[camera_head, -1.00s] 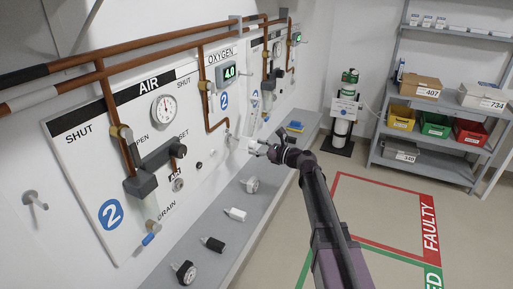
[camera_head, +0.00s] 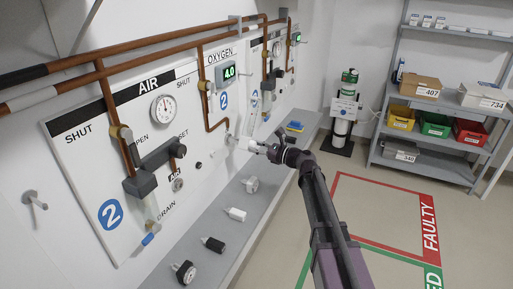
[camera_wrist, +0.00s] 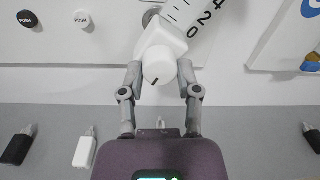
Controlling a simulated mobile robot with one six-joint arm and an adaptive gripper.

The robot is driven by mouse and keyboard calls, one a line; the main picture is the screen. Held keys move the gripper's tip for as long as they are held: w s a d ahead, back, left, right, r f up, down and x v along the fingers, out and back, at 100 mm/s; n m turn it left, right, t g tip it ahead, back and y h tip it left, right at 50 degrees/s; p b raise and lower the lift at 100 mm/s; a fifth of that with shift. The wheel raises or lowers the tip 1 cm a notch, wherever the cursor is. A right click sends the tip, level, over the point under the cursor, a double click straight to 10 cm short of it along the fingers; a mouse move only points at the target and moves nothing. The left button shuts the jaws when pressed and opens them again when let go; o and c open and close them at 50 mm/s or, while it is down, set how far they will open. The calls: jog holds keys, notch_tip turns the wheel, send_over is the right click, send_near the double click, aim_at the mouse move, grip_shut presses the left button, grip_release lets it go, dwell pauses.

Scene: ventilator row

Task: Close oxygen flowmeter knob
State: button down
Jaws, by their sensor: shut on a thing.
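The white flowmeter knob (camera_wrist: 158,65) sits between the two fingertips of my gripper (camera_wrist: 161,78) in the wrist view. The fingers touch its sides, so my gripper is shut on it. A dark mark shows on the knob's near face. A white scale (camera_wrist: 192,22) reading 4, 2, 0 rises behind the knob to the upper right. In the head view my gripper (camera_head: 262,148) is at the oxygen panel, and little of the knob shows past the fingers. The green oxygen display (camera_head: 229,72) reads 4.0.
A grey ledge (camera_head: 200,258) runs below the panels and carries several black and white fittings. The air panel (camera_head: 85,180) with its gauge is at left. A gas cylinder (camera_head: 343,125) and shelving stand at the back. The floor at right is open.

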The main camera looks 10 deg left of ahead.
jog(key=n, duration=0.5)
jog(key=shift+w, duration=0.1)
jog(key=n, duration=0.5)
jog(key=shift+y+b, duration=0.3)
jog(key=n, duration=0.6)
jog(key=n+g, duration=0.1)
jog(key=n, duration=1.2)
jog(key=shift+r+p, duration=0.25)
jog(key=shift+p, duration=0.05)
jog(key=n, duration=0.3)
jog(key=shift+n, duration=0.3)
jog(key=shift+n+g, duration=0.4)
jog(key=shift+n, duration=1.5)
